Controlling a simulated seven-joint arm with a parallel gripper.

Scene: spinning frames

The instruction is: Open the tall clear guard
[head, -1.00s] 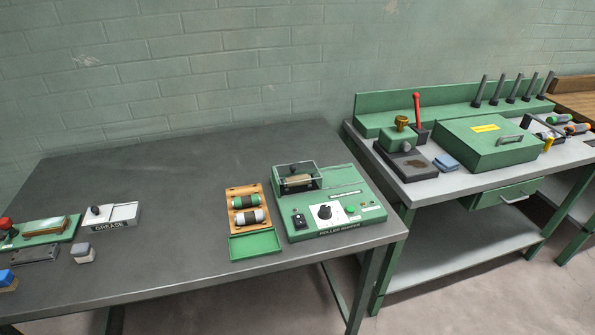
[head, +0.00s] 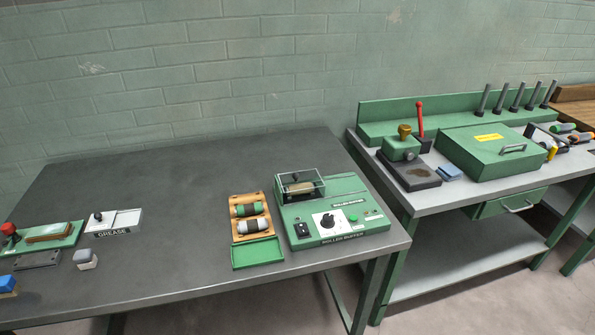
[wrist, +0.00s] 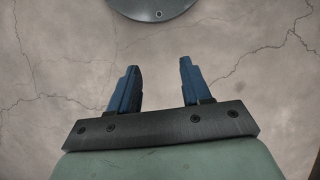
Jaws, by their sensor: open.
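The clear guard (head: 301,187) is a see-through box with dark edges on the back left of the green roller buffer (head: 345,238). It sits down over a pale roller, and it looks closed. The buffer's front panel has a dark dial (head: 327,221), a black switch and a green button. My gripper (wrist: 158,78) shows only in the wrist view. Its two blue fingers are apart with nothing between them, above bare cracked floor. The guard is not in the wrist view.
A wooden tray (head: 236,198) with two rollers and a green tray (head: 257,253) sit left of the buffer. A grease box (head: 113,222) is further left. The table's middle (head: 170,190) is clear. A second bench (head: 425,203) with a green case stands right.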

